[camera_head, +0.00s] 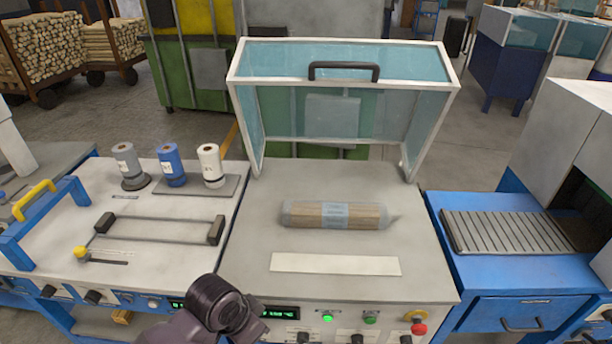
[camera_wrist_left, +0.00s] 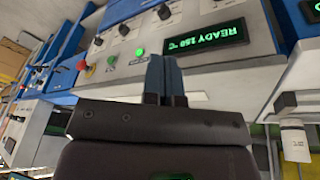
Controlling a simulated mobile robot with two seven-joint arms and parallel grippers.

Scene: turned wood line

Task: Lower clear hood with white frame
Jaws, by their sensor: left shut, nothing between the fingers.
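The clear hood with white frame (camera_head: 344,60) stands raised and tilted open at the back of the grey machine table (camera_head: 420,268). Its black handle (camera_head: 344,66) is on the upper panel. A wrapped bundle of wooden sticks (camera_head: 335,215) lies on the table in front of the hood. My left arm shows at the bottom of the head view, but its fingers do not show there. In the left wrist view my left gripper (camera_wrist_left: 164,62) is shut and empty, in front of the control panel with a green READY display (camera_wrist_left: 207,37). My right gripper is not in view.
A sealing station with a blue frame (camera_head: 35,212) and several film rolls (camera_head: 172,165) stands left. A blue unit with a ribbed conveyor (camera_head: 505,232) is on the right. A white strip (camera_head: 335,264) lies at the table front. Control knobs and a red button (camera_head: 418,328) line the front panel.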

